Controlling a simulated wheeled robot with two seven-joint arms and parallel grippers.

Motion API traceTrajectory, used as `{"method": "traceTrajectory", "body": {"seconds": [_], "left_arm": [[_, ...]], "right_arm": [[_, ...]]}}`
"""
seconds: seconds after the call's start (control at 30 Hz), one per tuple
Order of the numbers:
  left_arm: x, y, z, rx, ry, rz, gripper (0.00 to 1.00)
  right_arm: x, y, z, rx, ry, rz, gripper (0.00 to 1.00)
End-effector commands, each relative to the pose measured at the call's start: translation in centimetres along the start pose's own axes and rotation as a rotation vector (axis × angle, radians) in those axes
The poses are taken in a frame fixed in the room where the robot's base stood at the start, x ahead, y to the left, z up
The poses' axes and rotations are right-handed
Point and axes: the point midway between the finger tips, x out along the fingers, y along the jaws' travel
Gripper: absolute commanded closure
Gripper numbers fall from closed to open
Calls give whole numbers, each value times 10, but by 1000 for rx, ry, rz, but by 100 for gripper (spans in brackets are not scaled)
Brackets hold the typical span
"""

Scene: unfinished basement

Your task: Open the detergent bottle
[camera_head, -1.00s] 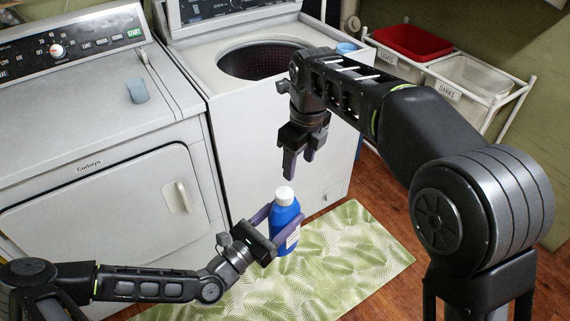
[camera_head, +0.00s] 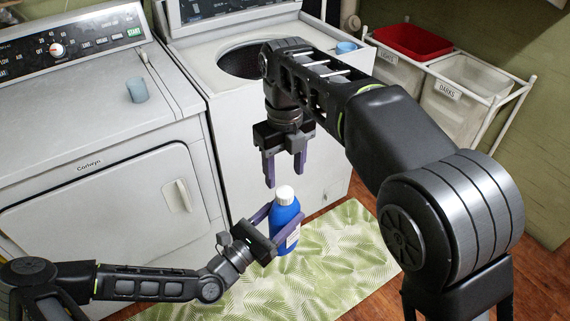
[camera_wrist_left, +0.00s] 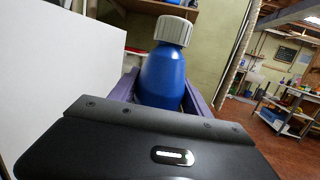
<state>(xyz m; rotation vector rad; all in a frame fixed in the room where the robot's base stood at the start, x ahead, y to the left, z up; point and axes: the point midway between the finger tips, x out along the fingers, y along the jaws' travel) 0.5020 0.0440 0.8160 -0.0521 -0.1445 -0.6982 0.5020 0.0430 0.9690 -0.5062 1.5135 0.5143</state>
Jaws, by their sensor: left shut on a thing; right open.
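The detergent bottle (camera_head: 284,219) is blue with a white ribbed cap (camera_head: 284,195) and a white label patch. It stands upright in the head view, and the cap is on it. My left gripper (camera_head: 273,229) is shut on the bottle's body from the left. The left wrist view shows the bottle (camera_wrist_left: 162,80) and its cap (camera_wrist_left: 174,30) between the fingers. My right gripper (camera_head: 285,170) points down with its fingers apart and empty. In the picture it is just above the cap, and its fingertips do not touch it.
A white dryer (camera_head: 110,150) stands at left with a small blue cup (camera_head: 137,90) on top. A top-loading washer (camera_head: 205,75) has its lid open. A hamper rack with a red bin (camera_head: 412,43) stands at right. A leaf-pattern mat (camera_head: 350,240) covers the floor.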

Motion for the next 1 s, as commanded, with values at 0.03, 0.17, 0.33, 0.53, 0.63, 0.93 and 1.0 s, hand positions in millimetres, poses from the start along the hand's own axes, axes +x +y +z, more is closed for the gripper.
{"method": "traceTrajectory", "body": {"seconds": [0.03, 0.17, 0.33, 0.53, 0.63, 0.93, 1.0], "left_arm": [[0, 0, 2, 1, -4, 0, 100], [0, 0, 2, 1, -4, 0, 100], [0, 0, 2, 1, -4, 0, 100], [0, 0, 2, 1, -4, 0, 100], [0, 0, 2, 1, -4, 0, 100], [0, 0, 2, 1, -4, 0, 100], [0, 0, 2, 1, -4, 0, 100]], "right_arm": [[4, 1, 0, -1, 3, -2, 46], [12, 0, 0, 0, 0, -5, 46], [37, -1, 0, 2, -1, -2, 46], [61, -1, 1, 2, -3, -3, 46], [66, -2, 1, 2, -5, -3, 46], [67, -1, 1, 2, -5, -3, 47], [67, -1, 1, 2, -5, -3, 52]]}}
